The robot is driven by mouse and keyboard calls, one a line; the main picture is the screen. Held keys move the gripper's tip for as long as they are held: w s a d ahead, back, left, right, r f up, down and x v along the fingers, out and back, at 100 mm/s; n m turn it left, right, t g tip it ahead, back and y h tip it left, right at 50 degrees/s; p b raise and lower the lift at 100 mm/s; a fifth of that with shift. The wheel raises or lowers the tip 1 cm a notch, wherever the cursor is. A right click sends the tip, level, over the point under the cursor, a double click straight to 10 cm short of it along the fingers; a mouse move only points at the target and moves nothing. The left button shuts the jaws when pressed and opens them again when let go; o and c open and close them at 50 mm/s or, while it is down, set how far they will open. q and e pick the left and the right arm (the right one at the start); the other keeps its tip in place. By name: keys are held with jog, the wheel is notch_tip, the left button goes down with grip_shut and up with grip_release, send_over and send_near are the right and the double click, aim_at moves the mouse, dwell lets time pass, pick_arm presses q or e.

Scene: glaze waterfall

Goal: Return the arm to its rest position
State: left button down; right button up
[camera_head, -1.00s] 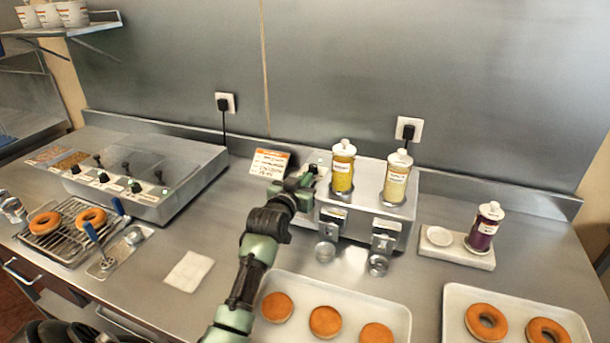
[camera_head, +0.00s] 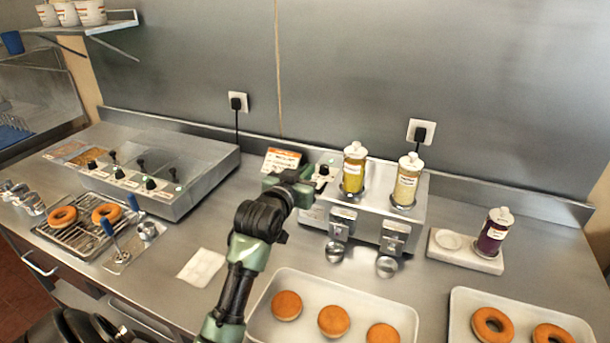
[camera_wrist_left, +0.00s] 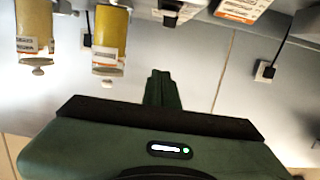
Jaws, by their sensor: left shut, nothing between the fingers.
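My left arm reaches up from the bottom centre of the head view. Its gripper (camera_head: 296,180) is at the left end of the steel bottle station (camera_head: 385,203), over the back of the counter. The arm hides part of the station's left end. In the left wrist view the gripper's fingers (camera_wrist_left: 162,90) are shut together with nothing between them. Two bottles show upside down there, a yellow one (camera_wrist_left: 110,40) and another (camera_wrist_left: 35,28), both apart from the fingers. My right gripper is not in view.
A printed card (camera_head: 281,160) stands just behind the gripper. A tray of plain round doughnuts (camera_head: 262,318) lies beside the forearm. A control unit (camera_head: 150,165) and a rack with ring doughnuts (camera_head: 75,240) are at left. Bare counter around the white napkin (camera_head: 202,267) is free.

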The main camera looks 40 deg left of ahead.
pick_arm(q)
jog(key=shift+s+d+r, duration=0.1)
jog(key=shift+s+r, duration=0.2)
jog(key=shift+s, duration=0.25)
